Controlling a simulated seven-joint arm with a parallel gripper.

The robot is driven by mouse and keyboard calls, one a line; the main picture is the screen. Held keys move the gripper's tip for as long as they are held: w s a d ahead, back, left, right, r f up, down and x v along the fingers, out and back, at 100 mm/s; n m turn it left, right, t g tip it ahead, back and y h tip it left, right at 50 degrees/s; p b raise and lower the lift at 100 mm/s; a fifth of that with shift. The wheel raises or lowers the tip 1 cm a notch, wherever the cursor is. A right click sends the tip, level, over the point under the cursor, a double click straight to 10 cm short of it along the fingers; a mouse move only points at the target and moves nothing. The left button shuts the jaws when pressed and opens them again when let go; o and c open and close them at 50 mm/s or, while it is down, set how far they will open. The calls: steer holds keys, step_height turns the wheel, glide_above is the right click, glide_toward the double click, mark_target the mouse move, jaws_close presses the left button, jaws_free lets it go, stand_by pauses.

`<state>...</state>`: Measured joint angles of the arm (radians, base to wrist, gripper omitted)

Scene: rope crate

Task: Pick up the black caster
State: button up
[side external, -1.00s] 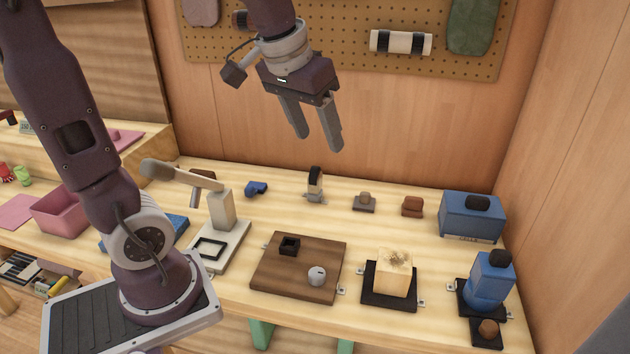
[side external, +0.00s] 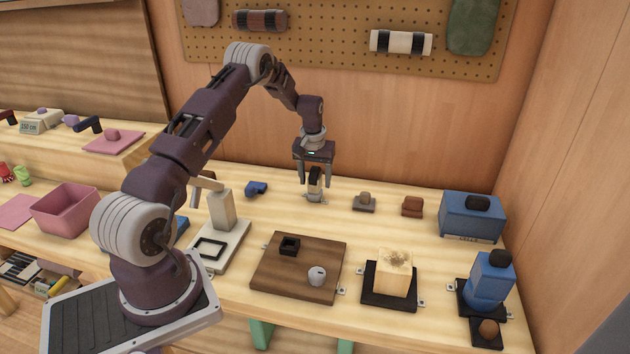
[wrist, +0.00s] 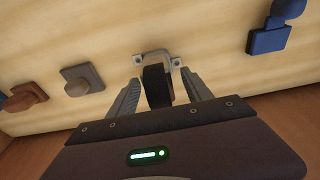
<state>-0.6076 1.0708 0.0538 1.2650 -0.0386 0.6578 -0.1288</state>
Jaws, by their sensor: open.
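The black caster (side external: 316,184) stands upright on the table towards the back wall, a black wheel in a grey metal bracket. In the wrist view the caster's black wheel (wrist: 157,88) shows between my fingers, with the bracket and its small mounting tabs beyond it. My gripper (side external: 315,178) points down over the caster, its fingers on either side of the upper part. In the wrist view my gripper (wrist: 160,78) is open, with a gap visible beside the wheel. The wheel's far side is hidden.
A blue object (side external: 256,188) lies left of the caster; a grey-brown knobbed block (side external: 364,203) and a brown block (side external: 412,207) sit to its right. A brown board (side external: 270,282) lies in front. The table right around the caster is clear.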

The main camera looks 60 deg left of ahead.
steer(key=shift+f, duration=0.2)
steer(key=shift+c, duration=0.5)
jaws_close()
steer(key=shift+r, duration=0.1)
